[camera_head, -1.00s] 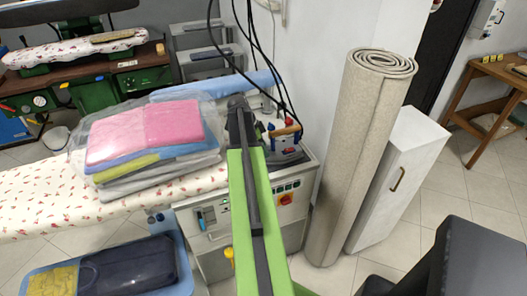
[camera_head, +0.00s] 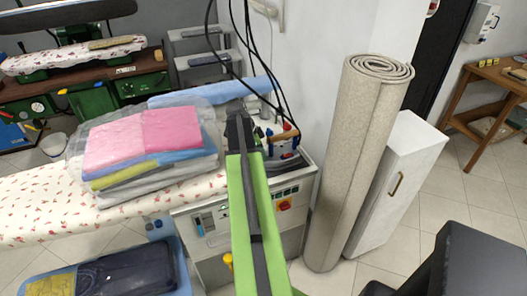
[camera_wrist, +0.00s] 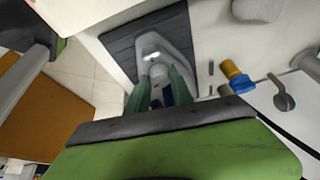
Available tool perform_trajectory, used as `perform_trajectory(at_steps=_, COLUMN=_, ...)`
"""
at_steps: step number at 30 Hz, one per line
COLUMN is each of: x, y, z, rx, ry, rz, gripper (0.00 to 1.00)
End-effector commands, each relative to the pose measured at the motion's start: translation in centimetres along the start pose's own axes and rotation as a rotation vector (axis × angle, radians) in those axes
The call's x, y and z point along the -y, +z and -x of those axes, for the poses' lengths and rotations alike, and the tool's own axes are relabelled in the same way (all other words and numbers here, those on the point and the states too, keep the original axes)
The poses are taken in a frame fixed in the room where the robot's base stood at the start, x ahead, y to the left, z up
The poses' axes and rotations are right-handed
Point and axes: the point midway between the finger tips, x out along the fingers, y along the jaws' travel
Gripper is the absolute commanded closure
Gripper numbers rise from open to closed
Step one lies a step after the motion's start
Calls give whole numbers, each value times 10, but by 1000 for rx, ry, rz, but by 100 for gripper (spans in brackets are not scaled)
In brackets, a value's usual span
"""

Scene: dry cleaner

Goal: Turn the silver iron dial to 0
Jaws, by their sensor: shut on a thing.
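In the wrist view a light grey, rounded body, which looks like the silver iron (camera_wrist: 163,42), rests on a dark ribbed pad (camera_wrist: 122,42). The two green fingers of my gripper (camera_wrist: 162,90) reach its near end and are shut on a small part there, apparently the dial. The dial's face and its marks are hidden between the fingers, with only bits of blue and red showing. In the head view my arm covers the gripper's tips. The iron (camera_head: 284,158) shows partly just right of my arm, on the white ironing station.
A plastic-wrapped stack of folded clothes (camera_head: 135,143) lies on the floral ironing board (camera_head: 40,205) to the left. Dark cables (camera_head: 248,45) hang behind the station. A rolled carpet (camera_head: 362,165) and a white cabinet (camera_head: 400,180) stand to the right. A blue-and-brass fitting (camera_wrist: 238,78) is beside the pad.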

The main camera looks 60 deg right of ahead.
Motion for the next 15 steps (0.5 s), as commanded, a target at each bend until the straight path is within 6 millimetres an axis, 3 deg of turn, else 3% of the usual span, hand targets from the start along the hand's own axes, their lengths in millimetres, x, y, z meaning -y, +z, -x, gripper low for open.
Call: perform_trajectory(at_steps=15, x=-7, y=3, z=0, rx=27, ry=-150, rz=367, gripper=100)
